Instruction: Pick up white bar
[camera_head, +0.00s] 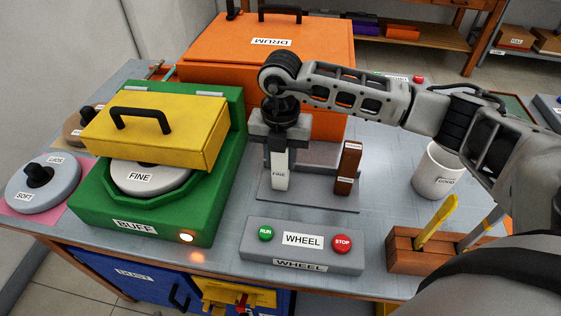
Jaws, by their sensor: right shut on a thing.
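The white bar (280,171), labelled FINE, stands upright at the left of a grey stand (315,195) behind the WHEEL control box. My right gripper (280,144) points down over it and is shut on its upper part. The bar's top is hidden between the fingers. Its lower end is at the stand's base; I cannot tell whether it touches. A brown bar (348,168) stands upright at the right of the same stand. My left gripper is not in view.
The green BUFF machine (120,224) with its raised yellow lid (160,125) is close on the left. The orange DRUM box (230,60) is behind. The WHEEL box (302,252) is in front. A white cup (436,172) and a wooden tool holder (405,255) are at right.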

